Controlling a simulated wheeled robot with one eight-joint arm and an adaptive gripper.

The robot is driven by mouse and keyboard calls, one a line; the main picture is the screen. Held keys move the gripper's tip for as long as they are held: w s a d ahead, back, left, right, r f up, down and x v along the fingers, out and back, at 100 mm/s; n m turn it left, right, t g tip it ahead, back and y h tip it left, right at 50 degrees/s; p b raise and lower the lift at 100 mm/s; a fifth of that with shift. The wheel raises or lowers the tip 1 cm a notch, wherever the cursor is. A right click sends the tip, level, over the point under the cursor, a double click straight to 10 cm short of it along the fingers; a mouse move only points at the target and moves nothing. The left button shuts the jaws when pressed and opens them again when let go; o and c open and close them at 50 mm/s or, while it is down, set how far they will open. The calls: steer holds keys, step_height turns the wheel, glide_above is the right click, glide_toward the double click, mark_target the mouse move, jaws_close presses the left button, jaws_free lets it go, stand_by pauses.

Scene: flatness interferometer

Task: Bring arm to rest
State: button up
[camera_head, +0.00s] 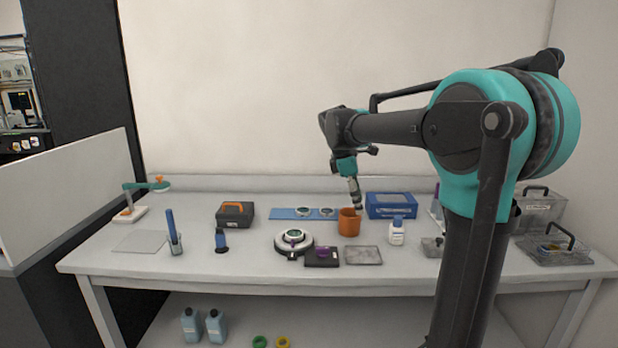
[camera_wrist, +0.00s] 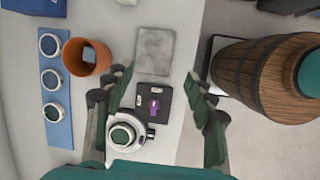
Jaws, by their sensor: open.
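My arm reaches over the bench in the head view, bent, with my gripper (camera_head: 355,198) pointing down. In the wrist view my gripper (camera_wrist: 158,85) has its two fingers wide apart, with nothing between them. It hangs above the bench; the black box with a purple knob (camera_wrist: 152,104) and a grey flat plate (camera_wrist: 155,50) show beyond the gap. In the head view the gripper's tip overlaps the orange cup (camera_head: 348,226), but the wrist view shows the cup (camera_wrist: 84,58) to the left of the fingers.
A round white instrument (camera_head: 293,243) stands beside the black box (camera_head: 322,258). A blue strip (camera_head: 283,213) carries round pieces. A blue case (camera_head: 391,206), white bottle (camera_head: 397,232), clear tray (camera_head: 363,255) and grey bins (camera_head: 541,208) stand right. A low partition (camera_head: 70,195) borders the left.

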steer(key=s+d+f+m+t+y, duration=0.1)
steer(key=s+d+f+m, duration=0.1)
steer(key=s+f+m, duration=0.6)
steer(key=s+d+f+m+t+y, duration=0.2)
steer(key=s+f+m, duration=0.6)
steer(key=s+f, duration=0.8)
steer(key=shift+s+d+f+m+y, duration=0.15)
steer(key=shift+d+f+m+y, duration=0.15)
steer(key=shift+f, duration=0.05)
